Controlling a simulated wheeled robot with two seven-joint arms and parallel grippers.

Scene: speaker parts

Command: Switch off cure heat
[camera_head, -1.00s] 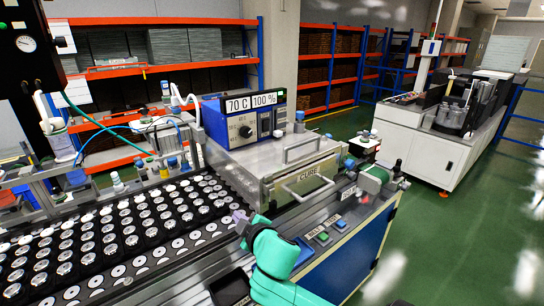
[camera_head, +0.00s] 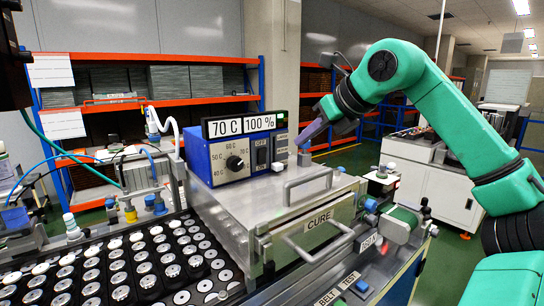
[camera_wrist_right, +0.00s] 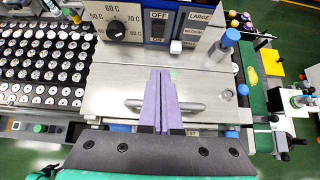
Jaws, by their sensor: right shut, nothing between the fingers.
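The blue heater control box (camera_head: 205,160) stands on the metal cure unit (camera_head: 300,200), with a display reading 70 C and 100 %. Its black dial (camera_head: 235,163) sits left of a dark switch (camera_head: 262,155). In the right wrist view, the dial (camera_wrist_right: 116,31) and the switch (camera_wrist_right: 158,25), marked OFF at its top, are at the upper edge. My right gripper (camera_head: 304,142) has its purple fingers together, empty, to the right of the box. In the right wrist view the gripper (camera_wrist_right: 160,72) lies below the switch in the picture, apart from it. My left gripper is out of view.
The drawer marked CURE (camera_head: 318,226) is closed, and a bar handle (camera_head: 308,187) stands on the unit's top. A tray of speaker parts (camera_head: 130,270) fills the lower left. A blue-capped post (camera_wrist_right: 230,38) stands right of the switch panel.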

